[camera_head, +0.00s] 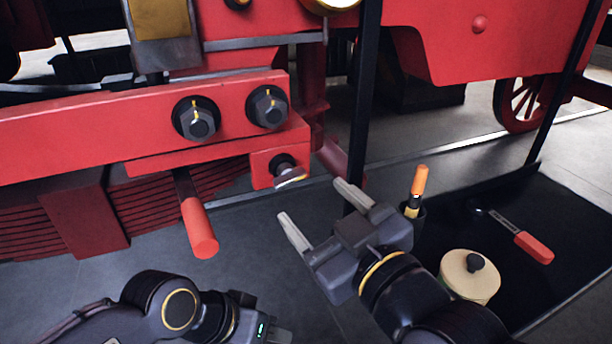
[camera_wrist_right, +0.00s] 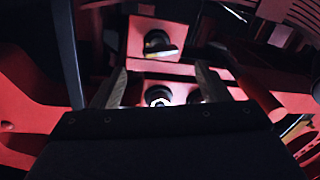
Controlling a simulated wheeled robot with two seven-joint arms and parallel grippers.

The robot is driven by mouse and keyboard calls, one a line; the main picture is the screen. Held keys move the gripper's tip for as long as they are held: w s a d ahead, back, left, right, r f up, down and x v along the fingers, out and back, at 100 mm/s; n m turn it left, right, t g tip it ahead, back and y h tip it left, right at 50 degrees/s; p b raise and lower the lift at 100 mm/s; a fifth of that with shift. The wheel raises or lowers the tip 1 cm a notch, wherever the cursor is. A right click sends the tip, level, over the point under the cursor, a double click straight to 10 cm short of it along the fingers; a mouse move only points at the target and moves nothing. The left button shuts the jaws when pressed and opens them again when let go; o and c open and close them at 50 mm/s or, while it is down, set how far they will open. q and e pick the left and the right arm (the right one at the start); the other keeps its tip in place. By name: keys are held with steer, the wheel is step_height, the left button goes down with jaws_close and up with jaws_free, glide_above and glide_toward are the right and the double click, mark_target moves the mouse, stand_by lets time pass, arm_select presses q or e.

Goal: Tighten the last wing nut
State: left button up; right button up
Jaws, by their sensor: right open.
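A silver wing nut (camera_head: 290,177) sits on a dark stud on a small red block (camera_head: 262,168) under the red beam. My right gripper (camera_head: 310,199) is open and empty, its fingers pointing up at the wing nut, just below it and apart from it. In the right wrist view, the wing nut (camera_wrist_right: 152,52) lies beyond the two spread fingertips (camera_wrist_right: 162,82), roughly centred between them. My left gripper (camera_head: 266,333) is low in the head view; its fingers are cut off or hidden.
A black tray (camera_head: 575,215) at the right holds a red-handled tool (camera_head: 533,247), an orange-handled tool (camera_head: 420,180) in a holder and a cream lidded pot (camera_head: 455,270). A black post (camera_head: 366,90) stands near my right gripper.

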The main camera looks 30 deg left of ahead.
mark_target(293, 183)
steer(key=x, duration=0.6)
steer(key=shift+w+a, duration=0.15)
steer(key=shift+a, duration=0.1)
